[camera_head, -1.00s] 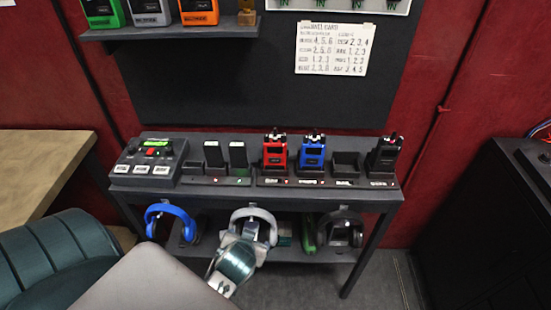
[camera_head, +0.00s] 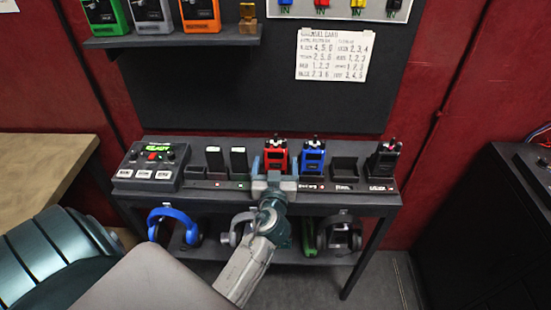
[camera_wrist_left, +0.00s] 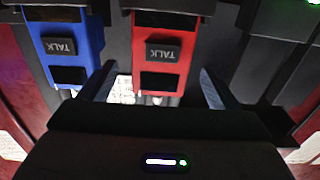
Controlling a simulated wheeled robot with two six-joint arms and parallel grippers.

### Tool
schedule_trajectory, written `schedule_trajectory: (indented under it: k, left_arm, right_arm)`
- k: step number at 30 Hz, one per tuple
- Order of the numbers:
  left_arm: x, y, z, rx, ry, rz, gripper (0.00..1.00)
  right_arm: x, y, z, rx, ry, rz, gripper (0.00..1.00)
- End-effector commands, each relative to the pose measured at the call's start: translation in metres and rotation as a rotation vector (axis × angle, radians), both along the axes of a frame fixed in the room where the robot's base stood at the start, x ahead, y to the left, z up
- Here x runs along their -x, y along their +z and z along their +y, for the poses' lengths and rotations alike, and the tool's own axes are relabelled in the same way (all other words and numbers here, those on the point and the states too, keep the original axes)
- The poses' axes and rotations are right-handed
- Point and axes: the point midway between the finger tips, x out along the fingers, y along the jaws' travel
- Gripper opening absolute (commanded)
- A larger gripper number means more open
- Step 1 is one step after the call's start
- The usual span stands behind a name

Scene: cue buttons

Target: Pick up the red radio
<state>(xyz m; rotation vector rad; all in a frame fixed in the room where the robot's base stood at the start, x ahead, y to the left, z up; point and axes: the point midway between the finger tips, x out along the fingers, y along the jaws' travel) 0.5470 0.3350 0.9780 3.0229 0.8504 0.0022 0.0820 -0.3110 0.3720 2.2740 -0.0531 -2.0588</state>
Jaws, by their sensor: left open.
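The red radio (camera_head: 276,153) stands upright in a dock on the dark shelf table, just left of the blue radio (camera_head: 312,156). My left gripper (camera_head: 274,168) is in front of the red radio, its fingers pointing toward it, and hides the radio's lower part. In the left wrist view the red radio (camera_wrist_left: 160,60) lies between the two open fingers (camera_wrist_left: 160,85), with a gap on each side. The blue radio (camera_wrist_left: 72,48) is beside it, outside one finger. My right gripper does not show.
An empty dock (camera_head: 345,170) and a black radio (camera_head: 384,160) stand to the right. Two black items (camera_head: 215,158) and a control box (camera_head: 150,165) stand to the left. Headphones (camera_head: 172,228) hang below the tabletop. A shelf (camera_head: 180,40) with more radios is above.

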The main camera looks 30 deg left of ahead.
Motion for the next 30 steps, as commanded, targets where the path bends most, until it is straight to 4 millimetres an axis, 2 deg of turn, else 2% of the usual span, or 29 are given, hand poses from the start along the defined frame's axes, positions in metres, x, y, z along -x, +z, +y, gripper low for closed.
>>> schedule_trajectory:
  k: [5,11,15,24,30]
  left_arm:
    - [-0.010,0.002,0.007,-0.002,0.001,0.001,0.84]
    - [-0.032,0.002,0.021,-0.003,0.002,0.004,0.84]
    - [-0.046,-0.001,0.030,-0.002,0.001,0.003,0.84]
    - [-0.049,-0.003,0.032,0.001,0.001,0.002,0.84]
    - [-0.049,-0.003,0.032,0.000,0.002,0.002,0.44]
  right_arm:
    - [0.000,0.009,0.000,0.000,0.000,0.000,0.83]
    - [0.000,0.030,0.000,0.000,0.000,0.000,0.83]
    - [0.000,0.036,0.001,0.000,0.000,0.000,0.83]
    - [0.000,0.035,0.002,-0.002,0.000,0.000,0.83]
    - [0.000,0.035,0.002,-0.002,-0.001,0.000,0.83]
